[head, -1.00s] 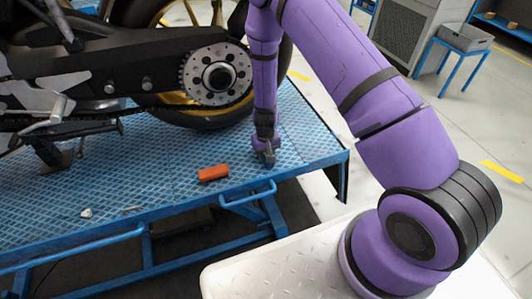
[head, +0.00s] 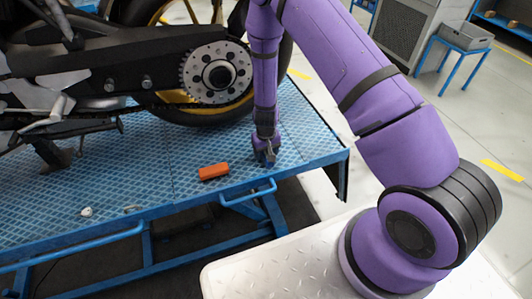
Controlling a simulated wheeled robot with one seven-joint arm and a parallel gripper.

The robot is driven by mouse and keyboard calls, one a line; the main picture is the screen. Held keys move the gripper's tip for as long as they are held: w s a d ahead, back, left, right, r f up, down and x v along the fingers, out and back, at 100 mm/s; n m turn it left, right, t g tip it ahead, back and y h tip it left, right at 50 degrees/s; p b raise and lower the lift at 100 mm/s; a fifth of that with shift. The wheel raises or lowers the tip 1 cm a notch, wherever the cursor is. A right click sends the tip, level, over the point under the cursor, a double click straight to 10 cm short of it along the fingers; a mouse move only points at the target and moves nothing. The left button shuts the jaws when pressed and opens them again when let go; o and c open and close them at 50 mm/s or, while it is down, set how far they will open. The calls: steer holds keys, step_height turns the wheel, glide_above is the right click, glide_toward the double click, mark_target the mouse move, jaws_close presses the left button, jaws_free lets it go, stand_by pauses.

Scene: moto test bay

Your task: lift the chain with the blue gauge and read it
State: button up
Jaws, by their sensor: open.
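The motorcycle's chain (head: 140,107) runs along under the black swingarm to the toothed rear sprocket (head: 216,74). My gripper (head: 267,162) points down just above the blue lift deck, right of the sprocket and below the rear wheel. It is open. A small dark blue patch (head: 270,165) shows at its fingertips; it may be the gauge, but it is too small to tell. My gripper is apart from the chain.
An orange block (head: 213,172) lies on the blue textured deck (head: 170,160), left of my gripper. Small light pieces (head: 87,212) lie near the deck's front left edge. The rear tyre (head: 205,118) stands close behind. The deck's right edge is near my gripper.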

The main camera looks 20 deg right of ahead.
steer(key=s+d+r+t+y, duration=0.1)
steer(key=s+r, duration=0.1)
steer(key=r, duration=1.1)
steer(key=s+r+t, duration=0.1)
steer(key=s+r, duration=0.1)
steer(key=r, duration=1.2)
steer(key=s+d+r+y, duration=0.1)
steer(key=s+r, duration=0.2)
steer(key=r, duration=1)
steer(key=s+d+r+t+h, duration=0.1)
steer(key=s+d+r, duration=0.1)
steer(key=s+r, duration=0.5)
steer(key=s+d+r+t+h, duration=0.1)
steer(key=s+r, duration=0.6)
steer(key=s, duration=0.8)
steer(key=shift+s+d+r+t, duration=0.3)
steer(key=shift+d+t, duration=0.3)
steer(key=shift+d, duration=0.35)
steer(key=shift+w, duration=0.1)
